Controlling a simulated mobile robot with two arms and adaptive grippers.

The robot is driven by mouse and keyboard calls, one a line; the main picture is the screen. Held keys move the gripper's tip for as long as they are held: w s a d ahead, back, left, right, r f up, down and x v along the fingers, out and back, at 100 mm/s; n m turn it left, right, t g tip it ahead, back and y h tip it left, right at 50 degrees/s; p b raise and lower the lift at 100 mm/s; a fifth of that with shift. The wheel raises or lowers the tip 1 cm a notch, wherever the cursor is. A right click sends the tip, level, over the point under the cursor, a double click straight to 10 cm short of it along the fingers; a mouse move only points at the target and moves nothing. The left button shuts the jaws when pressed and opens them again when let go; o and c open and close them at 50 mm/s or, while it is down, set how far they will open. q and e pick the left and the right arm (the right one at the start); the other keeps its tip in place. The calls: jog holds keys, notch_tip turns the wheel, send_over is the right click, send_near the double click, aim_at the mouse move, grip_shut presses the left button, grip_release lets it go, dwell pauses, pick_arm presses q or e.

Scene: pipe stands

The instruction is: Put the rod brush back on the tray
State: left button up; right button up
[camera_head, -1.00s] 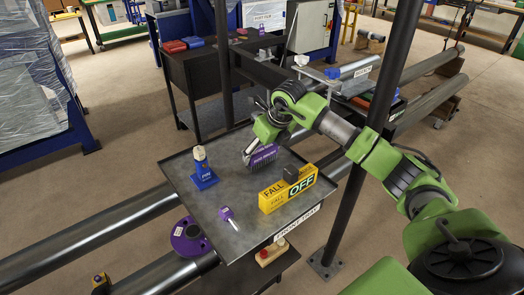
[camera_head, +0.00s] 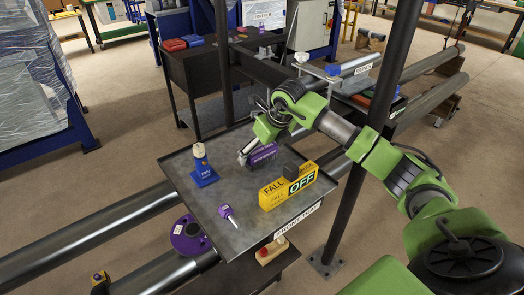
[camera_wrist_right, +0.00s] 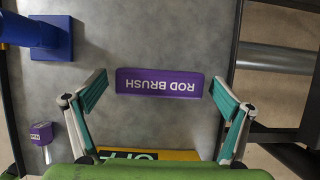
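The rod brush (camera_head: 263,155) is a purple block with white lettering, resting on the grey front tray (camera_head: 215,215) toward its back. It also shows in the right wrist view (camera_wrist_right: 160,83), between the two fingers. My right gripper (camera_head: 259,150) is over the brush. In the right wrist view my right gripper (camera_wrist_right: 161,95) is open, with a narrow gap on each side of the brush. The arm partly hides the brush in the head view. My left gripper is not in view.
The tray also holds a blue-based item (camera_head: 202,168), a small purple tool (camera_head: 228,214) and a yellow "FALL OFF" box (camera_head: 288,188) close to my gripper. A dark upright post (camera_head: 372,130) stands right of the tray, beside my forearm. The tray's left middle is clear.

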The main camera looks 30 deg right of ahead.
aim_at(262, 150)
jog(key=shift+p+v, duration=1.5)
jog(key=shift+v, duration=1)
jog(key=v, duration=1.2)
